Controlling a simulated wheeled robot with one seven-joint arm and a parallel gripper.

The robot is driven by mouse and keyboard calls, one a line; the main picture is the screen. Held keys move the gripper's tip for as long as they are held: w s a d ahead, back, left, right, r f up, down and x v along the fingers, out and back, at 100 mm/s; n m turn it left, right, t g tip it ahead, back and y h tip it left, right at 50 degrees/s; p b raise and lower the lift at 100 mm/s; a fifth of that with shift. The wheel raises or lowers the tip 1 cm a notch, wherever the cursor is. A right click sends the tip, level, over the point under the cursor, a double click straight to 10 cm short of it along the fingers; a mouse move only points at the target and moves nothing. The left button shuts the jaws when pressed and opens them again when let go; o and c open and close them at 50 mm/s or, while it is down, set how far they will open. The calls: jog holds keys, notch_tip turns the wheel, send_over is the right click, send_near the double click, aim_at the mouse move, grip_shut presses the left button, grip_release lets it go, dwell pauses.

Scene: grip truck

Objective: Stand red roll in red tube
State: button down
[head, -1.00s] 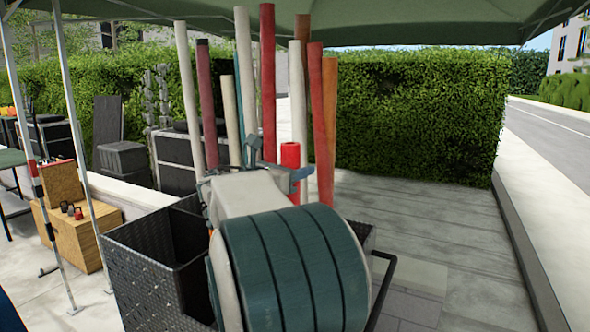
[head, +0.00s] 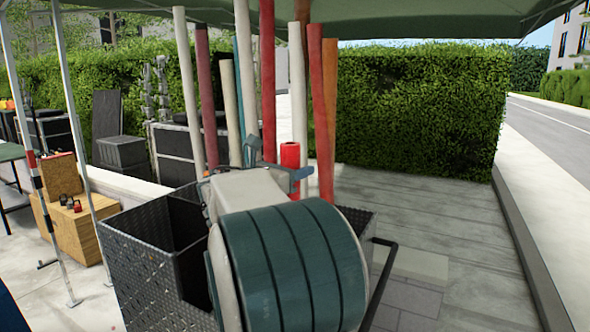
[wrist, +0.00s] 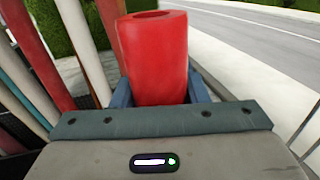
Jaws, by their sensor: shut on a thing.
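The red roll (head: 290,155) is a short, upright, bright red cylinder with a hole in its top. In the wrist view the roll (wrist: 155,60) stands between the blue fingers of my gripper (wrist: 158,90). My gripper (head: 278,172) is shut on it, just in front of the group of tall tubes in the head view. Tall red tubes stand behind it, one to the left (head: 268,90) and one to the right (head: 318,110). A darker red tube (head: 206,100) stands farther left. I cannot tell which one the task means. Their lower ends are hidden.
Several white, teal and orange tubes stand close around the red ones. A black checker-plate bin (head: 140,265) is at the lower left, beside my arm. A green canopy (head: 400,25) hangs overhead. Paved ground to the right (head: 420,200) is clear up to the hedge.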

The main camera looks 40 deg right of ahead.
notch_tip(320, 180, down, 10)
jog(key=b, duration=0.7)
jog(key=shift+r, duration=0.2)
dwell(0.7)
jog(key=shift+f+b, duration=0.3)
jog(key=shift+f, duration=0.05)
dwell(0.6)
jog(key=c, duration=0.7)
grip_release()
jog(key=shift+c, duration=0.2)
jog(key=shift+a, duration=0.15)
jog(key=s+a+b, duration=0.2)
jog(key=a, duration=1.1)
jog(key=shift+a, duration=0.25)
